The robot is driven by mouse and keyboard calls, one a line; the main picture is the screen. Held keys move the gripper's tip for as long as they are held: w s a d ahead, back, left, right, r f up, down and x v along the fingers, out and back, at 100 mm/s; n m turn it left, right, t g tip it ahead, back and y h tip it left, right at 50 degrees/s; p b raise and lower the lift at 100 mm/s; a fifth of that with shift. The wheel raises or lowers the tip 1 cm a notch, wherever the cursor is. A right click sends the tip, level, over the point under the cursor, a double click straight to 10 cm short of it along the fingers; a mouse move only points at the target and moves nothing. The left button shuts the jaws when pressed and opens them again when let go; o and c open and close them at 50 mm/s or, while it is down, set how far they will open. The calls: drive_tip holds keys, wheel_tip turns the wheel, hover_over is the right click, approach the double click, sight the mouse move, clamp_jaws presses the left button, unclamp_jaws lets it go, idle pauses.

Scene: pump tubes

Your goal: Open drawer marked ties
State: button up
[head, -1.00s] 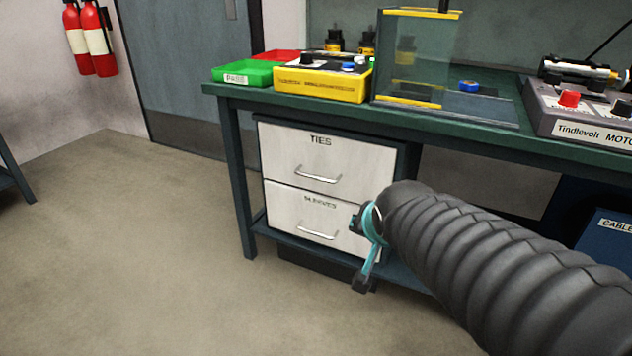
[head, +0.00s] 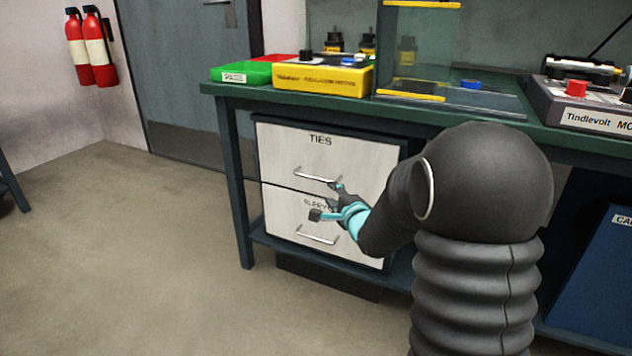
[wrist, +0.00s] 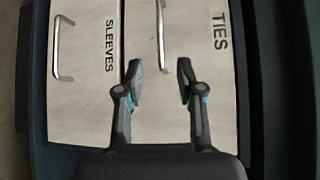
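The drawer marked TIES (head: 285,150) is the upper white drawer under the bench, and its front is shut flush. Its bar handle (head: 313,177) runs across the lower part of the front. In the wrist view the picture is turned sideways, with the TIES drawer (wrist: 205,110) on the right and its handle (wrist: 161,40) ahead of the fingertips. My gripper (head: 326,200) is in front of the drawers, just below the TIES handle. In the wrist view my gripper (wrist: 160,75) has its fingers spread, with nothing between them. The handle appears beyond the fingertips; contact is not visible.
The SLEEVES drawer (head: 280,215) is directly below, shut, with its own handle (head: 316,238). The green bench top (head: 430,108) overhangs the drawers. A bench leg (head: 236,190) stands to their left. The floor (head: 130,260) at left is clear.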

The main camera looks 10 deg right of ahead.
sight(318, 179)
drive_tip(key=b+x, duration=0.1)
drive_tip(key=x, duration=1.2)
drive_tip(key=shift+w, duration=0.1)
clamp_jaws()
